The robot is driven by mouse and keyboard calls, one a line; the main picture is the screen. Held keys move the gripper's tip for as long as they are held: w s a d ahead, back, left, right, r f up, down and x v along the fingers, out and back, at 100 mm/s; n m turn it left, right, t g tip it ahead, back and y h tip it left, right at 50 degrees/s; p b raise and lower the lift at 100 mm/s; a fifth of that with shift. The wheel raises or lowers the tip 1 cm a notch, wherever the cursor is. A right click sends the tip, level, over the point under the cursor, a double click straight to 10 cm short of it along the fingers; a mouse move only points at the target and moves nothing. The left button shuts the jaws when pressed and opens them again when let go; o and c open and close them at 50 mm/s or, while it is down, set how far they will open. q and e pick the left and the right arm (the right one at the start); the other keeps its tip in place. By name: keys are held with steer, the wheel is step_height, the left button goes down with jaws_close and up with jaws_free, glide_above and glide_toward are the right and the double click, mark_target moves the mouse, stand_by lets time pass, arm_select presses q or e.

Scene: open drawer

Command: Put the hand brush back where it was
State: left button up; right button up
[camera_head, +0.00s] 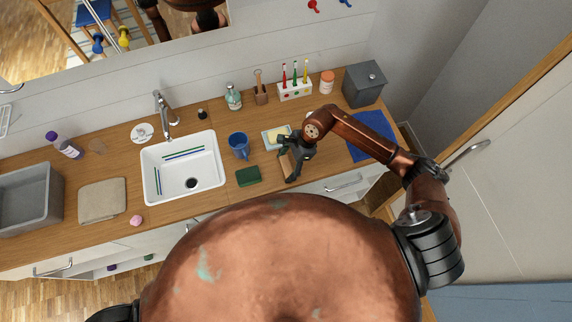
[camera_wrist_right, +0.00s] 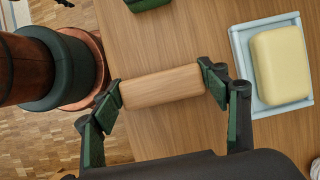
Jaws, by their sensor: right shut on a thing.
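The hand brush, seen as a light wooden block (camera_wrist_right: 160,88), is between the fingers of my right gripper in the right wrist view. My right gripper (camera_head: 294,163) is shut on it across its length. In the head view the brush (camera_head: 286,165) is partly hidden by the gripper, over the front part of the wooden counter (camera_head: 215,200). Its bristles do not show, and I cannot tell whether it touches the counter. My left gripper is not in view.
A dish (camera_head: 270,146) with yellow soap (camera_wrist_right: 280,66) lies close behind my right gripper. A green sponge (camera_head: 248,176), blue mug (camera_head: 238,146) and white sink (camera_head: 210,194) are to the left. A toothbrush holder (camera_head: 296,93), grey box (camera_head: 363,85) and blue cloth (camera_head: 368,148) are behind and right.

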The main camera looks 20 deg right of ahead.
steer(key=shift+f, duration=0.2)
steer(key=o, duration=1.1)
steer(key=shift+r, duration=0.1)
steer(key=shift+o, duration=0.2)
steer(key=shift+r, duration=0.3)
steer(key=b+v, duration=0.2)
steer(key=v, duration=0.9)
steer(key=shift+d+r, duration=0.2)
steer(key=shift+r, duration=0.1)
steer(key=shift+a, duration=0.1)
